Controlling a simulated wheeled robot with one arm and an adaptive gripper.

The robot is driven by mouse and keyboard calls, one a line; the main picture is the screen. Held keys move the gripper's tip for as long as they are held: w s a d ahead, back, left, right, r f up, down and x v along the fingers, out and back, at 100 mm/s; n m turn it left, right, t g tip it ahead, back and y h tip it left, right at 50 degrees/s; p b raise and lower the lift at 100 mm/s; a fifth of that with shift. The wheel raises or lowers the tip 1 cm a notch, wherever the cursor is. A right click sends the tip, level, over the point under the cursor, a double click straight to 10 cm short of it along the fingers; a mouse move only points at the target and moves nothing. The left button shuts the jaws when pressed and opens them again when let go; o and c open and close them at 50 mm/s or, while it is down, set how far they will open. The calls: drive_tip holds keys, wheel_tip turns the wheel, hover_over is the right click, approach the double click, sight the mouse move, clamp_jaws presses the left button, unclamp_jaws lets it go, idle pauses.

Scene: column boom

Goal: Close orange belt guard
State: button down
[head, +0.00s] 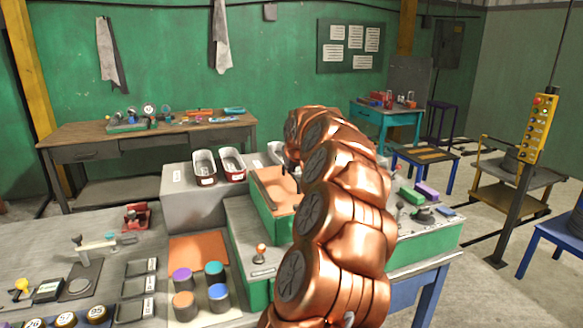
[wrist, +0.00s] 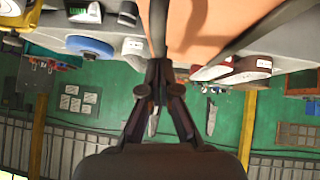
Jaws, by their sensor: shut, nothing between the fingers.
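The orange belt guard (head: 277,186) shows in the head view as an orange panel in the green machine body (head: 235,225), left of my arm. My copper-coloured arm hides its right part, so I cannot tell its full angle. In the wrist view, a broad orange surface (wrist: 215,22), likely the guard, fills the top middle. My gripper (wrist: 159,45) is shut and empty, with its fingers together beside the left edge of that orange surface. Whether they touch it I cannot tell. My gripper is hidden behind my arm in the head view.
Red-and-white trays (head: 232,163) stand on a grey block behind the machine. A knobbed lever (head: 261,252) is in front. Several coloured-lid jars (head: 184,290) and an orange mat (head: 199,250) are at left. Green and purple blocks (head: 428,190) lie right of my arm.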

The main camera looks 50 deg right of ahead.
sight(289, 187)
drive_tip(key=w+d+r+b+v, duration=0.1)
drive_tip(key=w+r+b+v, duration=0.1)
drive_tip(key=v, duration=1.1)
drive_tip(key=a+f+n+g+y, duration=0.15)
drive_tip(key=a+f, duration=0.45)
drive_tip(key=a, duration=1)
drive_tip(key=a+f+n+g+y, duration=0.1)
drive_tip(key=a+f+n+y, duration=0.3)
drive_tip(key=a, duration=1.2)
drive_tip(key=s+a+f+g, duration=0.2)
drive_tip(key=s+a+f, duration=0.3)
drive_tip(key=s, duration=0.3)
drive_tip(key=s+a+f+g, duration=0.2)
drive_tip(key=s+a+f, duration=0.4)
drive_tip(key=s, duration=0.3)
drive_tip(key=s+a+f+g, duration=0.2)
drive_tip(key=s+a+f, duration=0.3)
drive_tip(key=s, duration=0.4)
drive_tip(key=shift+a+f, duration=0.3)
drive_tip(key=shift+f, duration=0.15)
drive_tip(key=shift+d+y, duration=0.15)
drive_tip(key=shift+y, duration=0.1)
